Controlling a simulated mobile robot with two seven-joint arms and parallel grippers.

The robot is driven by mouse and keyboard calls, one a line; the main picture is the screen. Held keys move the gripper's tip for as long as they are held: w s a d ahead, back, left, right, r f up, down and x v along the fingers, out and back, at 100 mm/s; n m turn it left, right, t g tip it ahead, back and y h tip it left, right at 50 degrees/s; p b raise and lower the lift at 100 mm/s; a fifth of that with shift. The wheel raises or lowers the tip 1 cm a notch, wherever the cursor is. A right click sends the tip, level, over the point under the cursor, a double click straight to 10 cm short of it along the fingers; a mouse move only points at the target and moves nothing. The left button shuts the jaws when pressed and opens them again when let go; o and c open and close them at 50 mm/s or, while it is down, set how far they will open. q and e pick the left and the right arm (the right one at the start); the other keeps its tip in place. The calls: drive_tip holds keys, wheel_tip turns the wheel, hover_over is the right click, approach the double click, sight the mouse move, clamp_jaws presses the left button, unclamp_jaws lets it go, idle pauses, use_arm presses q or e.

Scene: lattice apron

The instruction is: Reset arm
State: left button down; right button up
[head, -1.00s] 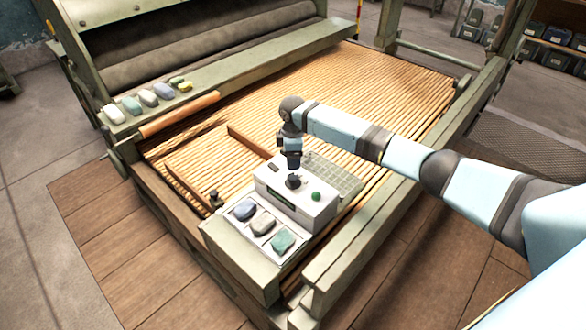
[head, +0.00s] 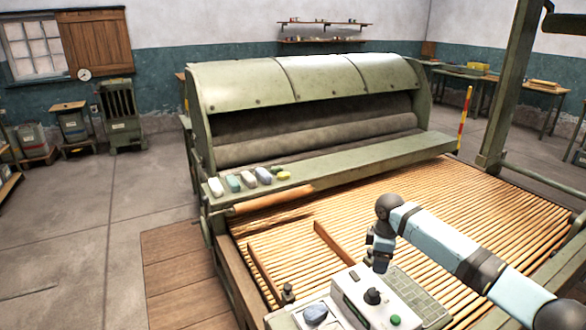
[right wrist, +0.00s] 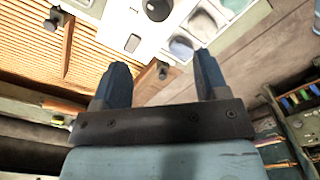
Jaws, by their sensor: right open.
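My right gripper (head: 378,262) hangs above the back left part of a white control box (head: 362,300) on the slatted lattice apron (head: 440,220). In the right wrist view the two dark fingers of the right gripper (right wrist: 160,68) stand apart with nothing held between them. The control box also shows there (right wrist: 128,18), beyond the fingers. It bears a black knob (head: 373,296) and a green button (head: 395,320). I cannot see my left gripper.
A green roller machine (head: 300,85) stands behind the apron. Its ledge holds several coloured lumps (head: 249,179). A tray with a blue-grey lump (head: 315,314) lies left of the box, cut by the lower edge. Open concrete floor (head: 80,220) lies at left.

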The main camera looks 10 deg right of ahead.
drive_tip(key=s+a+f+m+t+y, duration=0.1)
drive_tip(key=s+a+f, duration=0.5)
drive_tip(key=s, duration=0.4)
drive_tip(key=s+a+f+m+y, duration=0.1)
drive_tip(key=s+a+f, duration=0.2)
drive_tip(key=s+a, duration=0.7)
drive_tip(key=s+d+r+m+t+h, duration=0.1)
drive_tip(key=s+d+r+m, duration=0.15)
drive_tip(key=s, duration=0.55)
drive_tip(key=s+d+r+m+t, duration=0.1)
drive_tip(key=s+d+r+m, duration=0.2)
drive_tip(key=s, duration=0.5)
drive_tip(key=s+d+r+m+t+h, duration=0.1)
drive_tip(key=s+d+m, duration=0.25)
drive_tip(key=s, duration=0.45)
drive_tip(key=w+a+f+n+t+y+p, duration=0.1)
drive_tip(key=w+a+f+t+y+p, duration=0.2)
drive_tip(key=w+a+t+p, duration=0.3)
drive_tip(key=a+f+t+p, duration=0.1)
drive_tip(key=p, duration=0.2)
drive_tip(key=shift+w+f, duration=0.15)
drive_tip(key=shift+w, duration=0.2)
